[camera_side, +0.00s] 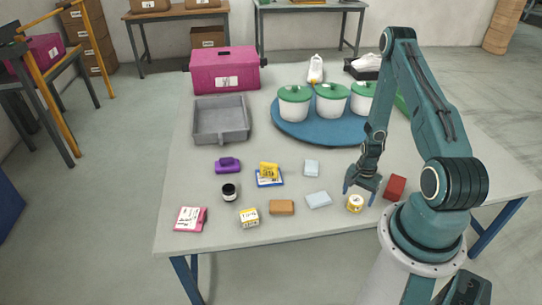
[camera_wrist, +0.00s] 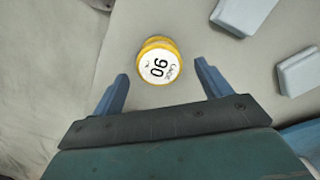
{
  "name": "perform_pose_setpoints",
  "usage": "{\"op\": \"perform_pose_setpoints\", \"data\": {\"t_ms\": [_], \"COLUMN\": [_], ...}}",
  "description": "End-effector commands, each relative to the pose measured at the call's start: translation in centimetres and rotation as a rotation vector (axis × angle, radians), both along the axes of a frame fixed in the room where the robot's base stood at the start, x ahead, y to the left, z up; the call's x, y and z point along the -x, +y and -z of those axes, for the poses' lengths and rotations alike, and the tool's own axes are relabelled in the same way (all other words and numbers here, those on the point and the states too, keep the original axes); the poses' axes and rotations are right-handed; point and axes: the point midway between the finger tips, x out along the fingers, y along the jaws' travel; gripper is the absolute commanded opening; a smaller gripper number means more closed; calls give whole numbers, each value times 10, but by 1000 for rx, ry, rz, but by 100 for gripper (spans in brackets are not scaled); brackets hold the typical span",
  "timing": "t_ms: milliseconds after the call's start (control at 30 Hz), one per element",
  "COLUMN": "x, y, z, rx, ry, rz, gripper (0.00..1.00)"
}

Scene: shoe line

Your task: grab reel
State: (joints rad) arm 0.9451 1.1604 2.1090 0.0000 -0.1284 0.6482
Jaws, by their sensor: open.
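The reel (camera_side: 355,203) is a small yellow round piece with a white top, lying near the front edge of the table. In the wrist view the reel (camera_wrist: 159,63) shows a white label with a black "90" or "06". My gripper (camera_side: 360,193) is open and pointing down, just above and behind the reel. In the wrist view its two blue fingers (camera_wrist: 161,70) are spread wide, with the reel between and slightly beyond their tips. Nothing is held.
A red block (camera_side: 396,187) stands right of the reel, and a pale blue block (camera_side: 318,199) lies left. An orange-brown block (camera_side: 282,207) is farther left. A blue turntable (camera_side: 300,130) with white, green-lidded pots and a grey tray (camera_side: 246,132) are behind.

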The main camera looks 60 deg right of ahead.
Motion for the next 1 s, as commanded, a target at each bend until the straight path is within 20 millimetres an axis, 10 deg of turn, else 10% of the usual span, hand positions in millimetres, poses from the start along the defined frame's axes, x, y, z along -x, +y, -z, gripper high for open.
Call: {"op": "perform_pose_setpoints", "data": {"t_ms": [900,1000], "x": [0,0], "y": [1,1], "z": [31,31], "rx": [0,0], "ry": [0,0], "rz": [0,0], "gripper": [77,57]}}
